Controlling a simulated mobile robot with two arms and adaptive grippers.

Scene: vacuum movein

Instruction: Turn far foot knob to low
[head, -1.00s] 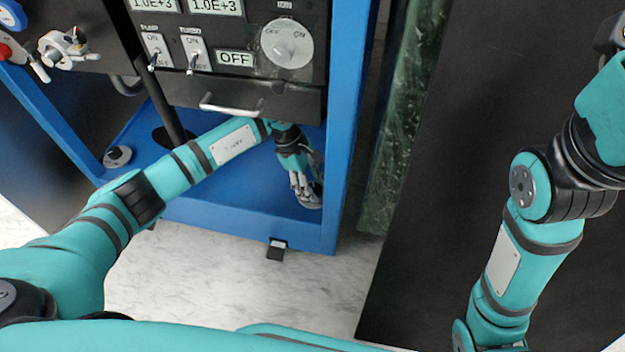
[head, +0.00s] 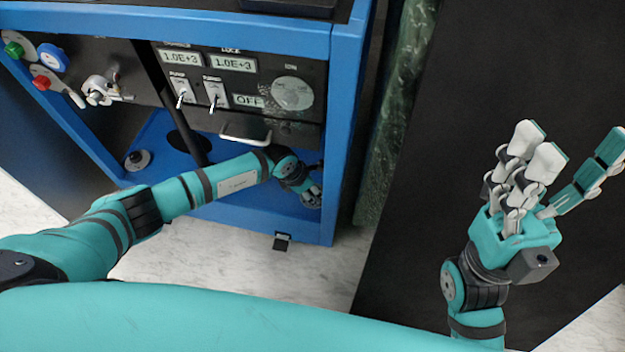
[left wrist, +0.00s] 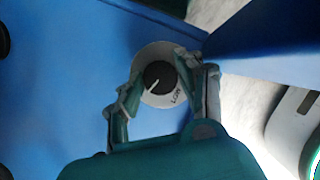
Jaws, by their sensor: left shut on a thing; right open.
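A foot knob (left wrist: 158,77), black with a white pointer line, sits on a pale round dial (left wrist: 152,53) on the blue base. The word LOW is at the dial's lower right. The pointer line slants toward the lower left, away from LOW. My left gripper (left wrist: 153,82) is shut on this knob, a finger on each side; in the head view the left gripper (head: 310,192) is low at the frame's right corner and mostly hides the knob. A second foot knob (head: 138,160) is at the base's left. My right gripper (head: 555,160) is open and empty, fingers up.
The blue frame (head: 343,130) has an upright close right of my left gripper. A black panel (head: 400,250) stands behind my right gripper. Marble floor (head: 180,265) lies in front.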

